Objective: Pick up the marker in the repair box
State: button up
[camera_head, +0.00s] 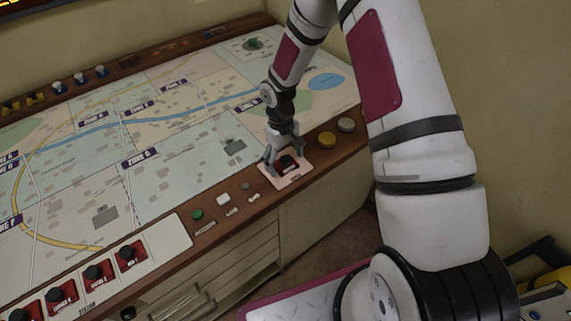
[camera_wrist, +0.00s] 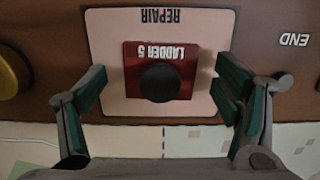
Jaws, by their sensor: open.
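The marker (camera_wrist: 187,82) is a red block labelled "LADDER 5" with a round black knob on top. It sits inside the pale pink repair box (camera_wrist: 108,32), marked "REPAIR", on the console's wooden front edge. In the head view the marker (camera_head: 288,163) lies under my gripper (camera_head: 282,160), on the pink repair box (camera_head: 296,179). My gripper (camera_wrist: 160,98) is open in the wrist view, with one finger on each side of the marker. The fingers do not appear to touch it.
Yellow (camera_head: 326,139) and grey (camera_head: 346,125) buttons sit right of the repair box. A green button (camera_head: 197,214) and a white button (camera_head: 223,199) sit left of it. Several red markers (camera_head: 131,256) stand at the lower left. The map (camera_head: 170,165) covers most of the console.

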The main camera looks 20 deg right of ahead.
jog(key=shift+c, duration=0.5)
jog(key=c, duration=1.2)
jog(key=shift+r, duration=0.1)
